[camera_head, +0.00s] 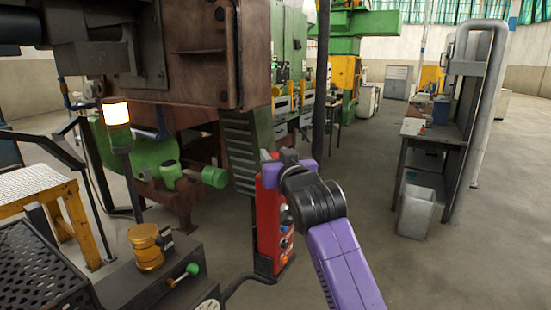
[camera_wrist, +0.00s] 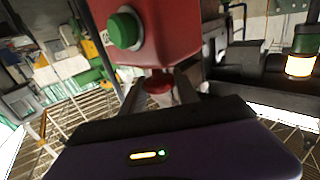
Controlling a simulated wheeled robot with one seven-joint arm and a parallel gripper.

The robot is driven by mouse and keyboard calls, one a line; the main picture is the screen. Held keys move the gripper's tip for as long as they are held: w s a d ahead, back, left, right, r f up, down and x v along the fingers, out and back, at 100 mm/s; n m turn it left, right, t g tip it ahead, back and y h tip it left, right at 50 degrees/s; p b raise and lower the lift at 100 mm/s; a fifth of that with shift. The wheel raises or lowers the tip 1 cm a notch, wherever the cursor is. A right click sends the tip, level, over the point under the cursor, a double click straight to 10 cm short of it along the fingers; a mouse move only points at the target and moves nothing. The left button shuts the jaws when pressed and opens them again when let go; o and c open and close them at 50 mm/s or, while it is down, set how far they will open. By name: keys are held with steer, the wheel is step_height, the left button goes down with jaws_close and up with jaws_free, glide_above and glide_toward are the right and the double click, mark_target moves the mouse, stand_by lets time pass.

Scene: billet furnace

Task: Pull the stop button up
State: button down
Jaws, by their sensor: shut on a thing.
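The red control box (camera_head: 267,218) stands upright on a post base in the middle of the camera_head view, with several buttons on its side, partly hidden by my arm. My gripper (camera_head: 273,160) is at the top of this box. In the wrist view the box (camera_wrist: 178,30) fills the top middle, with a large green button (camera_wrist: 124,31) on its face. The red stop button (camera_wrist: 157,82) sticks out from the box's end between my two fingers. The fingers are shut on it. Its contact sides are partly hidden by the fingers.
A lit amber lamp (camera_head: 117,113) on a pole and a console with a green-knobbed lever (camera_head: 191,270) stand at the left. Heavy brown machinery (camera_head: 200,55) rises behind the box. Open floor lies to the right, before a bin (camera_head: 416,212) and a workbench (camera_head: 432,138).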

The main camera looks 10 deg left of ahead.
steer(key=c, duration=1.1)
jaws_free()
steer(key=shift+r, duration=0.35)
steer(key=shift+c, duration=0.2)
steer(key=shift+o, duration=1.1)
steer(key=shift+f, duration=0.15)
steer(key=shift+s, duration=0.1)
steer(key=shift+s+d+f, duration=0.1)
steer(key=shift+s, duration=0.15)
steer(key=b+v, duration=0.2)
steer(key=v, duration=0.5)
steer(key=shift+d, duration=0.1)
